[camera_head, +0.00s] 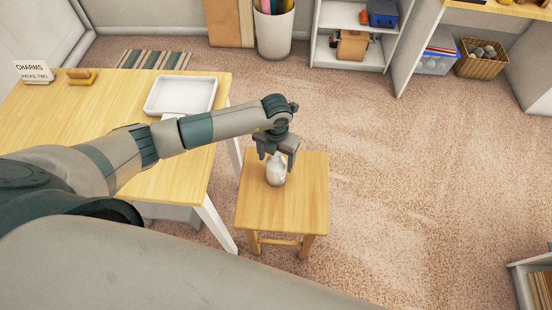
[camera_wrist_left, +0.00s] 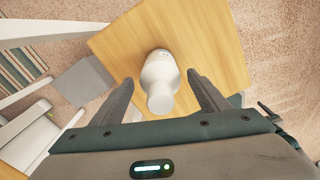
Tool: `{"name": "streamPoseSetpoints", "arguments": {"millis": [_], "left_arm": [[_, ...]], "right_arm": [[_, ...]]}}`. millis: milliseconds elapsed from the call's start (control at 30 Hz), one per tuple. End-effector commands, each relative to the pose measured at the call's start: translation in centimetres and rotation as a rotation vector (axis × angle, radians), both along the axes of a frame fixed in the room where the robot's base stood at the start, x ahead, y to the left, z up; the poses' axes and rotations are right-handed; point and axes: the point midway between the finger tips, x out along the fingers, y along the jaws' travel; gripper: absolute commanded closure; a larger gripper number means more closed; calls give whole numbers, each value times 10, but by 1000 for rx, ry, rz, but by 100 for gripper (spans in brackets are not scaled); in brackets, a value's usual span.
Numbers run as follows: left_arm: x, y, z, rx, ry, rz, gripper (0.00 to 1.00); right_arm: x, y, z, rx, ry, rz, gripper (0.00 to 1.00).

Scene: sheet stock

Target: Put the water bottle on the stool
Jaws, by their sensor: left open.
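The water bottle (camera_head: 276,172) is pale and stands on the wooden stool (camera_head: 305,205), near the middle of its seat. In the left wrist view the bottle (camera_wrist_left: 160,75) shows between my two fingers on the stool's seat (camera_wrist_left: 115,40). My left gripper (camera_head: 277,155) is open above and around the bottle's upper part. In the left wrist view there is a gap between each finger of the left gripper (camera_wrist_left: 160,95) and the bottle. My right gripper is not in view.
A wooden table (camera_head: 110,110) stands left of the stool, with a white tray (camera_head: 181,95), a small sign (camera_head: 33,71) and a wooden-handled item (camera_head: 80,77). Shelves (camera_head: 345,52) and a white bin (camera_head: 273,33) stand at the back. Carpet to the right is clear.

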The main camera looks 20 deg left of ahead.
Motion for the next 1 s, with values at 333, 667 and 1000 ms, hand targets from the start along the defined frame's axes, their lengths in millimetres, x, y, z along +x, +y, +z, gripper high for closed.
{"name": "streamPoseSetpoints", "arguments": {"millis": [333,667,1000], "left_arm": [[2,0,47,-2,-5,-2,31],[1,0,101,-1,-4,-1,31],[0,0,118,0,-1,-1,31]], "right_arm": [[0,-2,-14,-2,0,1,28],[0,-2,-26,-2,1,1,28],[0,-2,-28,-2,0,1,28]]}}
